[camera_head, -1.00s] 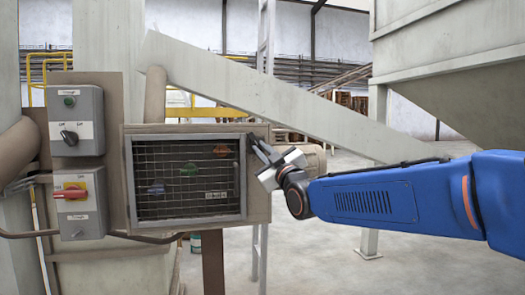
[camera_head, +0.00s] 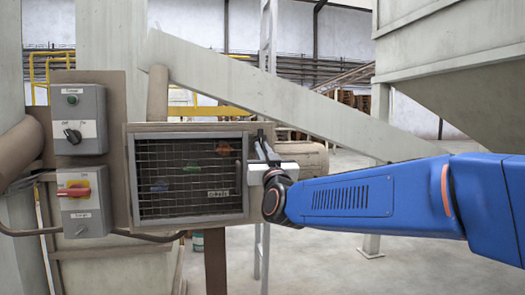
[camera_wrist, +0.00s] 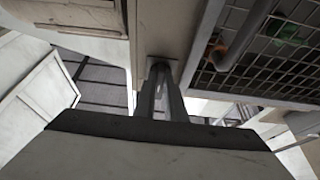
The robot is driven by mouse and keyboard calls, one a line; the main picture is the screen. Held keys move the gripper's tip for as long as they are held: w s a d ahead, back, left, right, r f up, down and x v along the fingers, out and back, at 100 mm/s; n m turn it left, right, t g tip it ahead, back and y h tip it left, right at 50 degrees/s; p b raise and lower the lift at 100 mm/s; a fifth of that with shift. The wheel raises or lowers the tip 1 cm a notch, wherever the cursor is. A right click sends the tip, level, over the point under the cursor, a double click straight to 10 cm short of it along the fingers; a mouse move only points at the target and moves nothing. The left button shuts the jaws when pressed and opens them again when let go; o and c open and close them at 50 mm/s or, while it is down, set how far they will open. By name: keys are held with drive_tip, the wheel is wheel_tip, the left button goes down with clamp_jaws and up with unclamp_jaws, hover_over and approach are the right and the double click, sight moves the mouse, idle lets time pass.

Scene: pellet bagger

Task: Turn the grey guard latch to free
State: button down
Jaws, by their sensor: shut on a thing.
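The mesh guard (camera_head: 188,208) sits in a beige frame (camera_head: 130,190) left of my gripper. My gripper (camera_head: 262,146) is at the frame's right side, its fingers pointing up and slightly left in the head view. In the wrist view my gripper (camera_wrist: 161,78) is shut on the grey guard latch (camera_wrist: 160,66), on the beige frame strip beside the mesh. The fingers hide most of the latch, so I cannot tell its exact angle.
Behind the mesh are orange (camera_head: 223,149), green (camera_head: 192,168) and blue (camera_head: 160,185) parts. Left of the guard are a grey box with a black knob (camera_head: 72,136) and one with a red and yellow switch (camera_head: 74,191). A slanted beam (camera_head: 290,105) runs behind my arm.

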idle(0.3)
drive_tip(key=c, duration=1.8)
unclamp_jaws()
drive_tip(key=shift+s, duration=0.1)
drive_tip(key=v, duration=1.7)
drive_tip(key=shift+s+f, duration=0.1)
